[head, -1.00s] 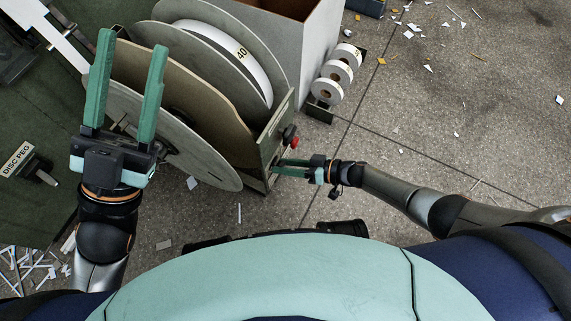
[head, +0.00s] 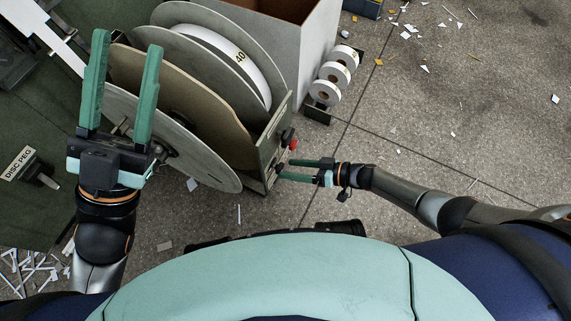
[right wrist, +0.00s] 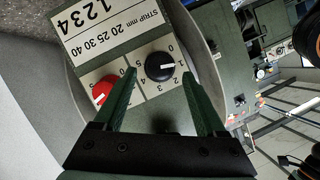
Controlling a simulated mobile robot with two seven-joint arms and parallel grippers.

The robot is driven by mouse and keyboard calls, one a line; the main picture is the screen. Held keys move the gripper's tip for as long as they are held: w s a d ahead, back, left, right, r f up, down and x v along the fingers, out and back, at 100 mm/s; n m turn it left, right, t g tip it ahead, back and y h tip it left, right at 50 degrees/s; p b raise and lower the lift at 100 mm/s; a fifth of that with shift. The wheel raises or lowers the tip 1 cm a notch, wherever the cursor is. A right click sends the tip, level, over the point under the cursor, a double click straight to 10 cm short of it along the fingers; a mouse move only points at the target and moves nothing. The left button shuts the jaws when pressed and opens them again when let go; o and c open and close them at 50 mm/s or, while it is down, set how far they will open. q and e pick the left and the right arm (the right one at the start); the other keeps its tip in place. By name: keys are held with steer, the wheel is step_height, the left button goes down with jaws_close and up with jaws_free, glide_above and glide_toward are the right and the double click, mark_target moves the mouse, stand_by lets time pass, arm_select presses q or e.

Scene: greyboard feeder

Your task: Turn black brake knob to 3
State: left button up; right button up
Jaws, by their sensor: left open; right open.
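In the head view my right gripper (head: 285,169) is at the feeder's front panel (head: 271,143). My left gripper (head: 124,48) is open and empty, raised over the left side of the feeder.
A red knob (right wrist: 103,91) sits beside the black one, near my right gripper's left finger in the wrist view. Large discs (head: 190,150) stand left of the panel. White rolls (head: 334,75) stand behind it.

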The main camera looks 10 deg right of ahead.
arm_select(q)
steer(key=shift+n, duration=0.3)
steer(key=r+p, duration=0.1)
steer(key=r, duration=0.1)
steer(key=r+p, duration=0.1)
steer(key=r, duration=0.1)
steer(key=shift+s+a+p, duration=0.1)
steer(key=shift+a+p, duration=0.2)
steer(key=shift+p, duration=0.05)
arm_select(e)
steer(key=v, duration=0.9)
steer(key=shift+d, duration=0.2)
steer(key=shift+s+r, duration=0.15)
